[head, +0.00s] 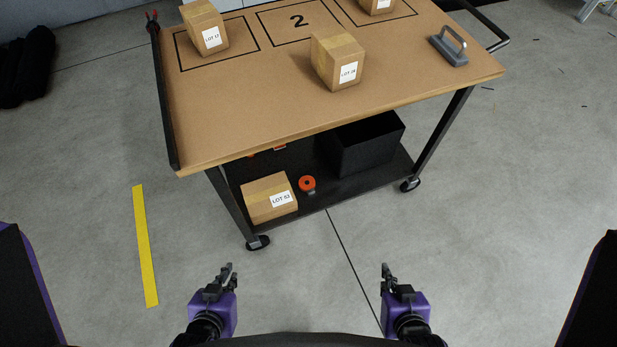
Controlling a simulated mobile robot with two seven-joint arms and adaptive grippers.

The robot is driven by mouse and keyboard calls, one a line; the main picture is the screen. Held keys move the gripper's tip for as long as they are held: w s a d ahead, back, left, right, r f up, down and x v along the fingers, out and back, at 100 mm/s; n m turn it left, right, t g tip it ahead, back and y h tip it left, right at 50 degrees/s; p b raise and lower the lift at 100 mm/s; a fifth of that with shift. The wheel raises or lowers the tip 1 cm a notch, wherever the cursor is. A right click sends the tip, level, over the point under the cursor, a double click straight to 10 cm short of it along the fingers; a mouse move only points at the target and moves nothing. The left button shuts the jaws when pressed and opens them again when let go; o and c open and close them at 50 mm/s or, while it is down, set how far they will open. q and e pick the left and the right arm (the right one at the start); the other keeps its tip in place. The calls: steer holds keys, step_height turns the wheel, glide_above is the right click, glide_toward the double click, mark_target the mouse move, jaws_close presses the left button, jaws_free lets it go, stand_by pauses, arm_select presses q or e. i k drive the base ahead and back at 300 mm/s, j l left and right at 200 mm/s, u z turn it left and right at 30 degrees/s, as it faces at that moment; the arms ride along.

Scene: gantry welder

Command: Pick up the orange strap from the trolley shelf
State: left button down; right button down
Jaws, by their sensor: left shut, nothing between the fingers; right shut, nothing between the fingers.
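The trolley (420,85) has a dark lower shelf (350,188) under its brown top. A round orange thing (307,184) with a dark centre and a grey part below it sits near the shelf's front edge, right of a carton. Farther back, small orange pieces (280,147) show just under the top's edge, mostly hidden. I cannot tell for certain which of these is the orange strap. My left gripper (225,270) and my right gripper (385,270) are both shut and empty, in front of the trolley and apart from it.
A LOT 53 carton (264,201) stands left on the shelf, and a black box (367,145) stands right. The top overhangs the shelf. Cartons (338,62) and a grey handled block (449,47) stand on top. Trolley legs and casters (258,243) flank the shelf opening. The floor in front is clear.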

mark_target(307, 183)
steer(key=i+l+u, duration=0.35)
steer(key=i+l, duration=0.15)
steer(key=l, duration=0.15)
steer(key=i+l+u, duration=0.15)
steer(key=l, duration=0.2)
steer(key=i+l+u, duration=0.15)
steer(key=l, duration=0.25)
steer(key=i+l+u, duration=0.15)
steer(key=l, duration=0.3)
steer(key=i, duration=0.1)
